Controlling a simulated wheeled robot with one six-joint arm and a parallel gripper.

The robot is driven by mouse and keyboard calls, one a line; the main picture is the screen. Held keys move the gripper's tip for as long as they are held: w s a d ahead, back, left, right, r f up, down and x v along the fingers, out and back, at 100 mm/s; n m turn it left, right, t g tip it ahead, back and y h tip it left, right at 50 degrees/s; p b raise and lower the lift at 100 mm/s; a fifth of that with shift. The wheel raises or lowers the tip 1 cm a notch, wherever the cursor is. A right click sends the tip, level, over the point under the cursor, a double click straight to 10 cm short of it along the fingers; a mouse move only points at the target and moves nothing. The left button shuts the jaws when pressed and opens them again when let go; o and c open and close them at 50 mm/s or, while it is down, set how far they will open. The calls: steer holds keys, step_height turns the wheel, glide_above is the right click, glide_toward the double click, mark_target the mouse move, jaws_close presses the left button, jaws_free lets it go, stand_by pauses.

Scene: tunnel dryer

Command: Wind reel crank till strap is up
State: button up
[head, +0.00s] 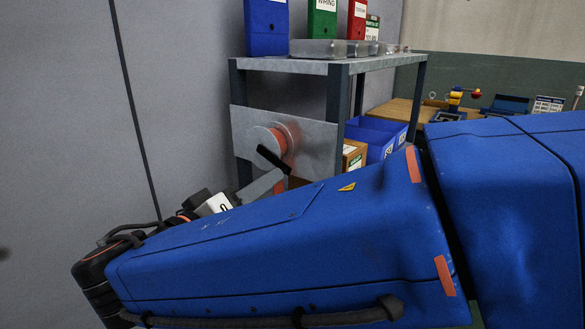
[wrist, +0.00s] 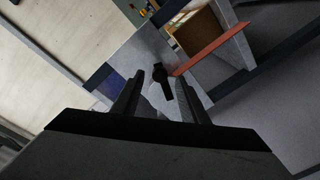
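The reel (head: 268,141) is mounted on a grey plate (head: 317,155) on the side of the shelf frame. An orange strap (head: 279,187) shows below the reel, partly hidden by my arm; it also runs as a long band in the wrist view (wrist: 212,50). In the wrist view a small black crank (wrist: 162,82) stands in front of the plate. My gripper (wrist: 161,76) is open, with its two dark fingers on either side of the crank and gaps between. In the head view my arm hides much of this, and I cannot tell contact.
The metal shelf (head: 330,66) carries binders and metal trays. Blue bins (head: 378,134) and a cardboard box (head: 354,156) stand behind the plate. A wooden table (head: 400,112) with small items is further back. A grey wall (head: 180,90) is close on the left.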

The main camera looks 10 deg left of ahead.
mark_target(287, 168)
steer(key=x, duration=0.9)
steer(key=shift+w, duration=0.1)
jaws_close()
